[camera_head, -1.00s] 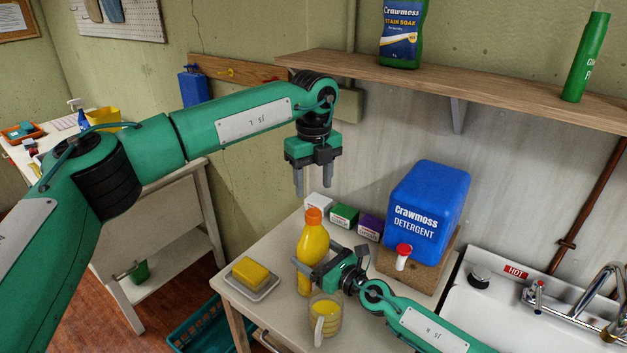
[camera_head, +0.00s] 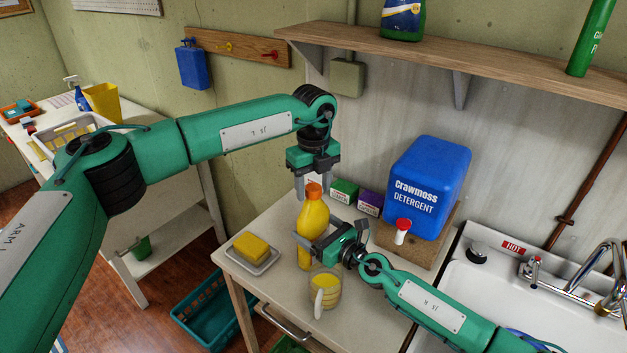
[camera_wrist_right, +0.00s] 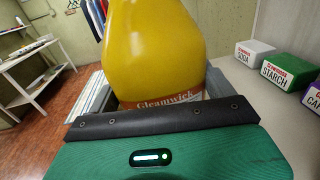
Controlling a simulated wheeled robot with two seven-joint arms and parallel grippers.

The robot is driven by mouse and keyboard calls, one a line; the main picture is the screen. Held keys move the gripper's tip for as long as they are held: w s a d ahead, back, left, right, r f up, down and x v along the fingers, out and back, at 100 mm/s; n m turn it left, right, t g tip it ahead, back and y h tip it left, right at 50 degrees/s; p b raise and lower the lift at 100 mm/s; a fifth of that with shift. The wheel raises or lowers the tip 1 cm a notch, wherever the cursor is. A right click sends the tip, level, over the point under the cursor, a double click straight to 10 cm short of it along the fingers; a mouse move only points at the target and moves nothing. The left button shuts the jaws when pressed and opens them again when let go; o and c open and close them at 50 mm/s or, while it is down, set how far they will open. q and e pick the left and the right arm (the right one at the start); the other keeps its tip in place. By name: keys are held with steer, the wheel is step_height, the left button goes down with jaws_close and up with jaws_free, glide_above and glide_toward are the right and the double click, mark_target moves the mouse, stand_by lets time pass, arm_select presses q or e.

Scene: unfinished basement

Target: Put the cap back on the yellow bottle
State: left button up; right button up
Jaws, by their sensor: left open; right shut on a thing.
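The yellow bottle (camera_head: 313,217) stands upright on the white table. An orange cap (camera_head: 313,191) sits at the top of its neck; I cannot tell how tightly it is seated. My left gripper (camera_head: 313,189) points down, open, with its fingertips at the height of the cap, one to each side in the picture. I cannot tell whether they touch it. My right gripper (camera_head: 309,247) is shut on the body of the bottle from the side. The right wrist view shows the bottle (camera_wrist_right: 155,50) between its fingers; the cap is out of that view.
A mug (camera_head: 331,293) stands just in front of the bottle. A yellow sponge on a dish (camera_head: 263,268) lies to the left. Small boxes (camera_head: 370,202) and a blue detergent container (camera_head: 430,187) on a block stand behind. The sink (camera_head: 490,290) is at right.

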arm_select(q)
steer(key=c, duration=1)
steer(key=m, duration=2.4)
steer(key=shift+m, duration=0.3)
steer(key=o, duration=1.2)
steer(key=shift+c, duration=0.2)
